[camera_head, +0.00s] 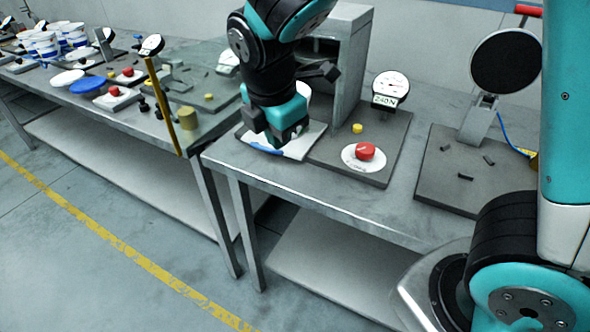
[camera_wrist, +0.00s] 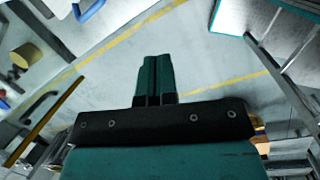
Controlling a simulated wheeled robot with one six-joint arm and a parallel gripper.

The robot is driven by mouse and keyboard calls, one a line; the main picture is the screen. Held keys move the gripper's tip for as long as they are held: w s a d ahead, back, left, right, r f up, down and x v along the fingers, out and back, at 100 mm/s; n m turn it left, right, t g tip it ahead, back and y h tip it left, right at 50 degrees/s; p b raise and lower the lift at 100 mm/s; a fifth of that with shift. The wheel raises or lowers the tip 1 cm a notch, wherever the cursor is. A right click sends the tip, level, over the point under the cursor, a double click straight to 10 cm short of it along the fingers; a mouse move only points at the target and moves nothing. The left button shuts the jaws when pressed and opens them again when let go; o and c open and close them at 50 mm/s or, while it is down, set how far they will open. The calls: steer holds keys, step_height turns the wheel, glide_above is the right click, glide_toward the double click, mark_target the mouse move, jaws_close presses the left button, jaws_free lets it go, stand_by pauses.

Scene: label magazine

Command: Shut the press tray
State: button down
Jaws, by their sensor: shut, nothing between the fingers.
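The press (camera_head: 352,65) is a tall grey housing at the back of the table. A white tray (camera_head: 303,146) with a blue strip on its front edge sticks out in front of it. My gripper (camera_head: 284,138) is over the tray's front part and hides much of it. I cannot tell whether they touch. In the wrist view my gripper (camera_wrist: 155,80) has its fingers together with nothing between them, pointing over the floor. A white part with a blue bar (camera_wrist: 91,10) shows at the top left there, apart from the fingertips; it looks like the tray's front.
A dark base plate (camera_head: 323,158) right of the tray bears a red button (camera_head: 365,151), a yellow knob (camera_head: 357,128) and a dial gauge (camera_head: 390,88). A clear panel with a yellow edge post (camera_head: 171,108) stands left. Floor in front of the table is free.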

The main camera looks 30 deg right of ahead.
steer(key=w+d+f+n, duration=0.1)
steer(key=w+f, duration=0.1)
steer(key=f, duration=0.2)
steer(key=w+d+f+n+h+b, duration=0.1)
steer(key=f, duration=0.3)
steer(key=w+d+f+n+h, duration=0.1)
steer(key=w+f+n, duration=0.1)
steer(key=f, duration=0.2)
steer(key=shift+w+d+f+t, duration=0.1)
steer(key=shift+w+f+t, duration=0.2)
steer(key=shift+f, duration=0.1)
steer(key=shift+w+d, duration=0.75)
steer(key=shift+d, duration=0.3)
steer(key=shift+w+d+p, duration=0.3)
steer(key=shift+w+d, duration=0.2)
steer(key=shift+d, duration=0.1)
